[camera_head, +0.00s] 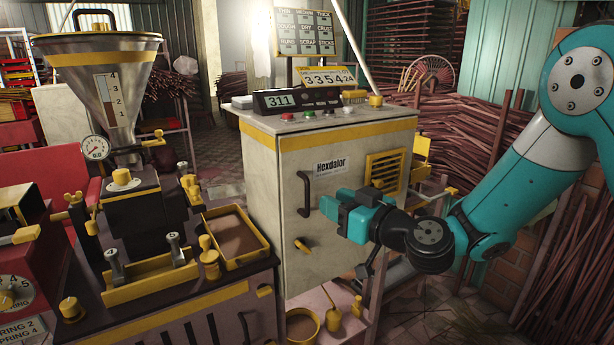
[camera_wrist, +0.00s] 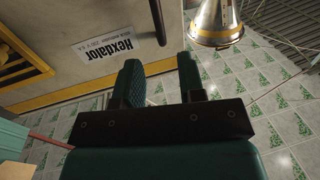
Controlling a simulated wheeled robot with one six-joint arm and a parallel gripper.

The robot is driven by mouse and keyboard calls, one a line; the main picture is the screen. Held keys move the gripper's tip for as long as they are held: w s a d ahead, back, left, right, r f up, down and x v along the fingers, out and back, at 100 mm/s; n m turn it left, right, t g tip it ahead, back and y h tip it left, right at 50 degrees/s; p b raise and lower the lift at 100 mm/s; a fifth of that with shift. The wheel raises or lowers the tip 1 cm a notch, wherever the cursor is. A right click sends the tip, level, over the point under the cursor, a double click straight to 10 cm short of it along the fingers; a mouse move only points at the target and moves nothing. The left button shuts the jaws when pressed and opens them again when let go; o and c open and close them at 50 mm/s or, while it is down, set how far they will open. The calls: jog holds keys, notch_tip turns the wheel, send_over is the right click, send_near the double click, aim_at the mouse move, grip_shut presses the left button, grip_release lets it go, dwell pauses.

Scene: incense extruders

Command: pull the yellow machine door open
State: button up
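The machine is a cream cabinet with yellow trim (camera_head: 350,137) and a "Hexdalor" label. My gripper (camera_head: 330,205) is in front of the door, right of the handle. In the wrist view, my gripper (camera_wrist: 158,75) has its two teal fingers apart with nothing between them. The dark handle (camera_wrist: 157,22) shows beyond the fingertips, roughly in line with the gap and apart from them.
A dark extruder bench (camera_head: 180,300) with a yellow-rimmed tray (camera_head: 235,237) and a metal hopper (camera_head: 105,85) stands left of the cabinet. A low pinkish stand (camera_head: 320,300) with a yellow bowl (camera_head: 299,326) sits below the door. Bundled sticks (camera_head: 480,110) are stacked at right. Tiled floor shows at lower right.

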aim_at(307, 185)
jog(key=p+x, duration=0.3)
jog(key=x, duration=0.5)
jog(key=shift+w+a, duration=0.1)
jog(key=shift+c, duration=0.2)
grip_shut()
